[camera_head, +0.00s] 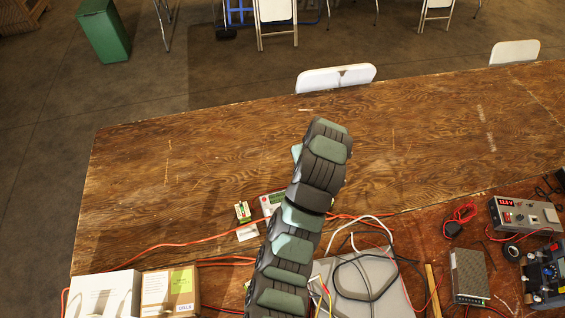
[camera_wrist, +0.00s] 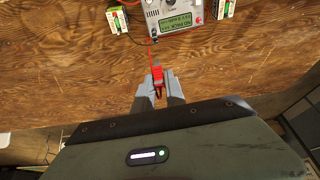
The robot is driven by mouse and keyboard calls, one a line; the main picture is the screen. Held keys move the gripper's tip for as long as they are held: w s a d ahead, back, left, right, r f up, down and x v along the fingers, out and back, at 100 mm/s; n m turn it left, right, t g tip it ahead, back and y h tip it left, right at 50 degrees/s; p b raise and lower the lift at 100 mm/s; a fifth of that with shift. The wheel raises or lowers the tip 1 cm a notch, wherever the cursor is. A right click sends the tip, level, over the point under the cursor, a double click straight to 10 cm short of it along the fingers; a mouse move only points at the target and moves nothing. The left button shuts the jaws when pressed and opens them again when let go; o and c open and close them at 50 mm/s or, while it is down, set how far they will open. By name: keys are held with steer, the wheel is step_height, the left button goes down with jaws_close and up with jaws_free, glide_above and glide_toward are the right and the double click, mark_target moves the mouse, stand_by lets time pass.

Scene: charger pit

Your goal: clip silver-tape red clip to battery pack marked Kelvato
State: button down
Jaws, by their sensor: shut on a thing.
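My gripper (camera_wrist: 160,91) is shut on a red clip (camera_wrist: 157,76) in the wrist view. A red lead runs from the clip up to the grey charger (camera_wrist: 182,20), which has a lit green display. I cannot make out silver tape on the clip. One green-and-white battery pack (camera_wrist: 117,20) stands left of the charger and another battery pack (camera_wrist: 226,8) stands right of it, cut by the top edge. The clip is apart from both packs. Their markings are too small to read. In the head view one battery pack (camera_head: 243,212) shows beside the charger (camera_head: 269,204); my arm hides the clip.
The wooden table (camera_head: 210,160) is mostly clear at the back and left. Orange cables (camera_head: 160,247) cross it. Cartons (camera_head: 170,291) stand at front left. A grey case with cables, a power supply (camera_head: 468,275) and a meter box (camera_head: 525,215) are on the right.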

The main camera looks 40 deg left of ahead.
steer(key=w+d+b, duration=0.3)
steer(key=w+d, duration=0.3)
steer(key=d, duration=0.2)
step_height(320, 180, down, 14)
steer(key=b, duration=0.4)
steer(key=shift+r, duration=0.2)
steer(key=shift+d+f+b, duration=0.1)
steer(key=shift+f+b, duration=0.1)
steer(key=shift+b, duration=0.15)
steer(key=shift+f+b, duration=1.35)
steer(key=shift+f, duration=1.95)
steer(key=shift+f, duration=0.2)
steer(key=c, duration=1.3)
jaws_free()
steer(key=shift+o, duration=0.3)
